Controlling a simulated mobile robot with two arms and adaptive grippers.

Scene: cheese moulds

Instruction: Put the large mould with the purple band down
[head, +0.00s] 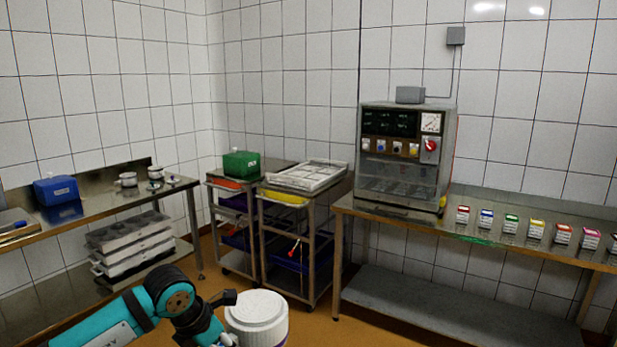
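The large white mould (257,312) is at the bottom of the head view, with a ridged round top and a bit of purple band showing low on its right side. My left gripper (229,316) is at the mould's left side, its dark finger against the rim, and appears shut on it. The mould is upright and seems held up in front of the floor. Its lower part is cut off by the frame edge. My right gripper is not in view.
A steel bench (480,230) at right holds a control cabinet (402,155) and a row of small coloured boxes. Two trolleys (310,215) stand in the corner, one bearing a tray. A left bench (100,204) carries a blue box (56,190) and small pots. Orange floor lies between.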

